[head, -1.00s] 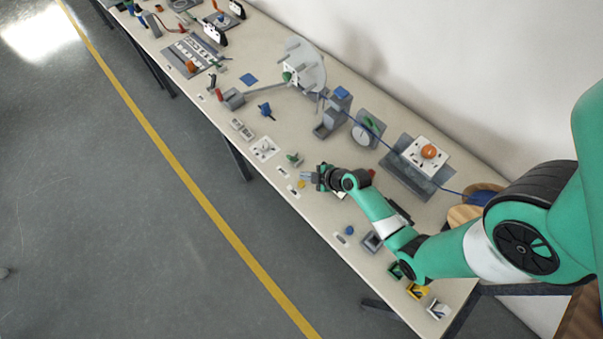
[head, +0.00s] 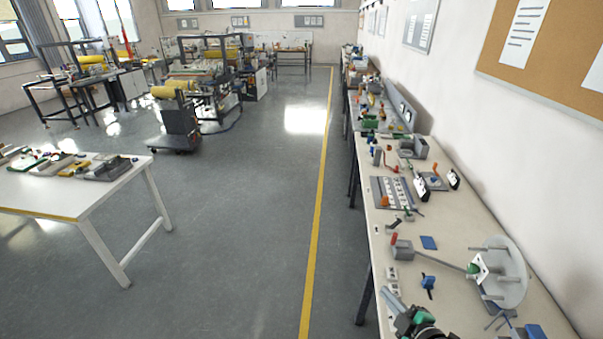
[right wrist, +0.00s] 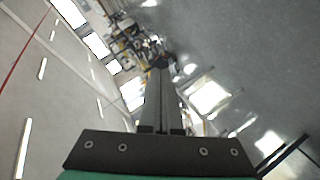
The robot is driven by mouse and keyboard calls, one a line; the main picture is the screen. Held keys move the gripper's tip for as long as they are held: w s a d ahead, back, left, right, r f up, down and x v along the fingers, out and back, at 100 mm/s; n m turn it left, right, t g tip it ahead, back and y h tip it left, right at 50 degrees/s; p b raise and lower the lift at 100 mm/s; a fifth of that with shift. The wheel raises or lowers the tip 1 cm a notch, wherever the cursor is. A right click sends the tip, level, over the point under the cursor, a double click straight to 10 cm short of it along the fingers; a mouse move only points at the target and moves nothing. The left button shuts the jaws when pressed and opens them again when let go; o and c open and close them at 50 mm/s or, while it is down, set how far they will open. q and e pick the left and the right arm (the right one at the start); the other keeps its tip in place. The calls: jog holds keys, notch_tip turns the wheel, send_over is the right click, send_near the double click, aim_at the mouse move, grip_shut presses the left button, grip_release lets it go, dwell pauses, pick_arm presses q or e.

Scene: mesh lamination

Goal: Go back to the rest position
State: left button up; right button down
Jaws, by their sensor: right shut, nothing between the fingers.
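My right gripper (head: 388,295) shows at the bottom edge of the head view, in front of the right-hand bench (head: 455,235). Only its fingers and part of the wrist are in the picture. In the right wrist view its two fingers (right wrist: 160,64) lie together, shut and empty, pointing out into the room. My left gripper is in neither view.
A white table (head: 80,200) stands at left. Grey floor with a yellow line (head: 318,215) lies open between them.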

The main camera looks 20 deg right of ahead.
jog(key=w+a+r+t+y, duration=0.1)
jog(key=a+r+t, duration=0.3)
jog(key=r, duration=0.8)
jog(key=w+a+r+n+t+y, duration=0.1)
jog(key=a+r, duration=0.4)
jog(key=r, duration=0.7)
jog(key=w+a+r+t+y, duration=0.1)
jog(key=a+r+t+y, duration=0.3)
jog(key=r, duration=0.7)
jog(key=s+a+r+m+t+h, duration=0.1)
jog(key=s+r+m+t+h, duration=0.1)
jog(key=s+r+m, duration=0.6)
jog(key=s+a+r+m+t+h, duration=0.25)
jog(key=s+r, duration=0.35)
jog(key=r, duration=0.5)
notch_tip(320, 180, up, 14)
jog(key=y+p, duration=0.1)
jog(key=p, duration=1.3)
jog(key=shift+d+r, duration=0.15)
jog(key=shift+d, duration=0.2)
jog(key=shift+m+y, duration=0.25)
